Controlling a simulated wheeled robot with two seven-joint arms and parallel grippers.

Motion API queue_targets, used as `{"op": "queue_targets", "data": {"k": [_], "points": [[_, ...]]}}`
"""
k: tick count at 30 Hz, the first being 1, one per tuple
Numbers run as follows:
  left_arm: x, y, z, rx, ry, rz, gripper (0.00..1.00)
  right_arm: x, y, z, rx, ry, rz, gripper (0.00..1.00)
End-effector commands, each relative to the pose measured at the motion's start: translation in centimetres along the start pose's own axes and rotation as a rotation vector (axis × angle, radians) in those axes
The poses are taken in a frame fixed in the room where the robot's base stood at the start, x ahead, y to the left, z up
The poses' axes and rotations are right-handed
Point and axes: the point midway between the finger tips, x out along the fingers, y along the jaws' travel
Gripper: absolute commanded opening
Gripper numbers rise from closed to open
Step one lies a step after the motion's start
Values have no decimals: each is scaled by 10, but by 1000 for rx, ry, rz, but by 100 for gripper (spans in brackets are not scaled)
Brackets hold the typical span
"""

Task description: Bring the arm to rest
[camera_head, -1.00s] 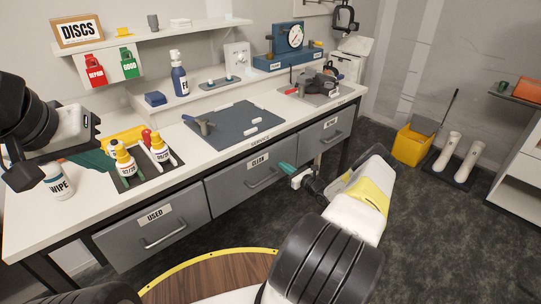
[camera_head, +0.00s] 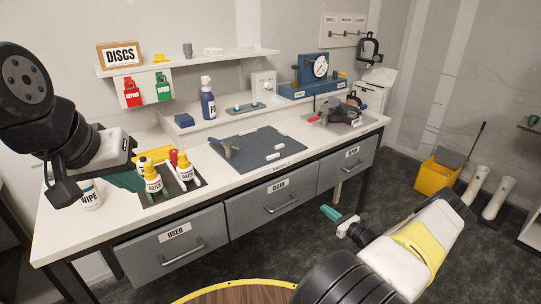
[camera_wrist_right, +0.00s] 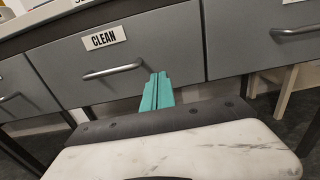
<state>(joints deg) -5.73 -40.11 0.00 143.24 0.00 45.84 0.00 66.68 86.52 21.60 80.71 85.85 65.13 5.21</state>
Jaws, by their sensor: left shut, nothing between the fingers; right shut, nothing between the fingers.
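My right arm reaches in from the bottom right. Its gripper (camera_head: 330,212), with teal fingers, is shut and empty in front of the bench drawers, above the floor. In the right wrist view the teal fingers (camera_wrist_right: 157,92) lie together, with the CLEAN drawer (camera_wrist_right: 120,60) beyond them. My left arm comes in from the left. Its gripper (camera_head: 108,150), with a white body and dark front, hangs over the bench's left end, above the WIPE tub (camera_head: 91,197). I see nothing held.
A dark tray (camera_head: 192,189) with yellow-topped bottles stands near the left gripper. A mat (camera_head: 247,151) with a grey tool fills the bench middle. Drawers (camera_head: 170,246) front the bench. Floor between is open.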

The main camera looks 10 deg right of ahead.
Motion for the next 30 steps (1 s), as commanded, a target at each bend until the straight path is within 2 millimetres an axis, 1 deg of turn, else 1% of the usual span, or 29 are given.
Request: {"op": "queue_targets", "data": {"k": [2, 4, 5, 8, 9, 11, 12, 16, 18, 20, 21, 23, 24, 26, 30], "points": [[0, 0, 0, 0, 0, 0, 0, 4, 2, 6, -14, 3, 19, 0], [0, 0, 0, 0, 0, 0, 0, 12, 9, 20, -49, 12, 67, 0], [0, 0, 0, 0, 0, 0, 0, 17, 13, 29, -72, 18, 96, 0], [0, 0, 0, 0, 0, 0, 0, 37, 36, 69, -178, 47, 236, 0], [0, 0, 0, 0, 0, 0, 0, 45, 49, 88, -231, 61, 303, 0], [0, 0, 0, 0, 0, 0, 0, 54, 70, 114, -315, 85, 405, 0], [0, 0, 0, 0, 0, 0, 0, 59, 85, 132, -371, 100, 471, 0], [0, 0, 0, 0, 0, 0, 0, 66, 131, 185, -559, 146, 671, 0], [0, 0, 0, 0, 0, 0, 0, 65, 156, 211, -663, 168, 771, 0], [0, 0, 0, 0, 0, 0, 0, 62, 176, 233, -755, 188, 850, 0], [0, 0, 0, 0, 0, 0, 0, 59, 189, 248, -817, 198, 902, 0], [0, 0, 0, 0, 0, 0, 0, 53, 208, 268, -911, 216, 974, 0], [0, 0, 0, 0, 0, 0, 0, 47, 220, 281, -975, 226, 1019, 0], [0, 0, 0, 0, 0, 0, 0, 38, 238, 301, -1071, 240, 1083, 0], [0, 0, 0, 0, 0, 0, 0, 11, 275, 342, -1300, 269, 1212, 0]]}}
